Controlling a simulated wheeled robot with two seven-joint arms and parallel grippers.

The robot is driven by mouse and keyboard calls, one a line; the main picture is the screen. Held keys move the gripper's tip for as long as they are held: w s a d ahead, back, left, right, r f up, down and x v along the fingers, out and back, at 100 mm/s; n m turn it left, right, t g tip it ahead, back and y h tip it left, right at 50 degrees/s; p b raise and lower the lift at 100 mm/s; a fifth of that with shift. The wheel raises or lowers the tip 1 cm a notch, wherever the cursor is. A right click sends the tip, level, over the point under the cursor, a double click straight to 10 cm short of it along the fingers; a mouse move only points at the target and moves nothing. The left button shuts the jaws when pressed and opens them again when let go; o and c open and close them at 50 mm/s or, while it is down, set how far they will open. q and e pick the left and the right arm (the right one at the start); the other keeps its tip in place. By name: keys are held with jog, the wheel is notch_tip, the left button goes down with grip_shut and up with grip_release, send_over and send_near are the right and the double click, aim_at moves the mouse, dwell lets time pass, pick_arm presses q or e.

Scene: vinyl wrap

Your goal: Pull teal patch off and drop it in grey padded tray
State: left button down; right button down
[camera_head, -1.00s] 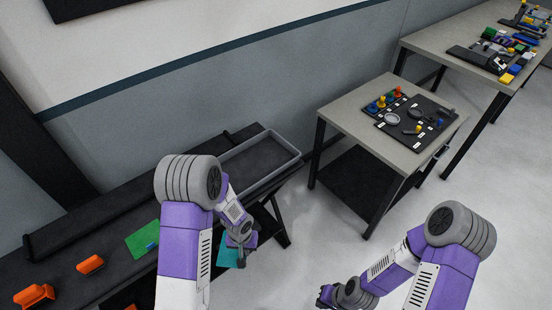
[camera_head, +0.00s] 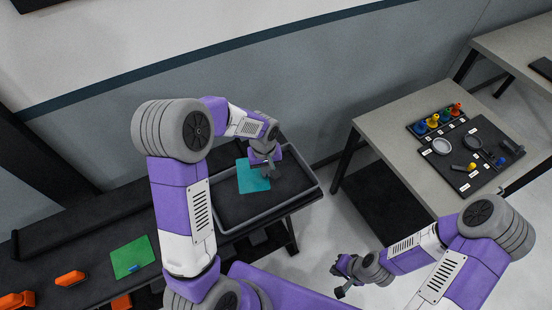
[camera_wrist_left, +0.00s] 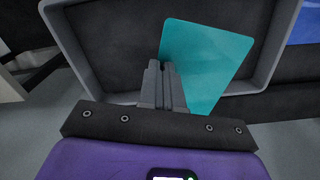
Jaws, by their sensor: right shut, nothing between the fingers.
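The teal patch (camera_head: 252,176) is held by my left gripper (camera_head: 268,172) over the grey padded tray (camera_head: 312,196). In the left wrist view the teal patch (camera_wrist_left: 205,62) stands up from the shut fingers (camera_wrist_left: 160,75), gripped near one corner, with the tray's grey rim (camera_wrist_left: 262,80) and dark padding behind it. I cannot tell how high the patch is above the padding. My right gripper (camera_head: 342,284) is shut and empty, low at the right over the floor.
A green patch (camera_head: 132,257) and orange blocks (camera_head: 70,278) lie on the dark bench left of the tray. A grey table (camera_head: 400,140) with a tool board stands at the right. White floor is free between bench and table.

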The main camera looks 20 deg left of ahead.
aim_at(266, 180)
pick_arm(q)
jog(key=shift+w+f, duration=0.1)
jog(key=shift+w, duration=0.1)
jog(key=shift+s+f+b, duration=0.3)
jog(key=shift+f+b, duration=0.1)
jog(key=shift+b, duration=0.1)
notch_tip(266, 180, down, 5)
jog(key=b, duration=0.3)
jog(key=shift+r, duration=0.1)
jog(key=c, duration=1.2)
grip_release()
jog(key=shift+c, duration=0.2)
jog(key=shift+r, duration=0.1)
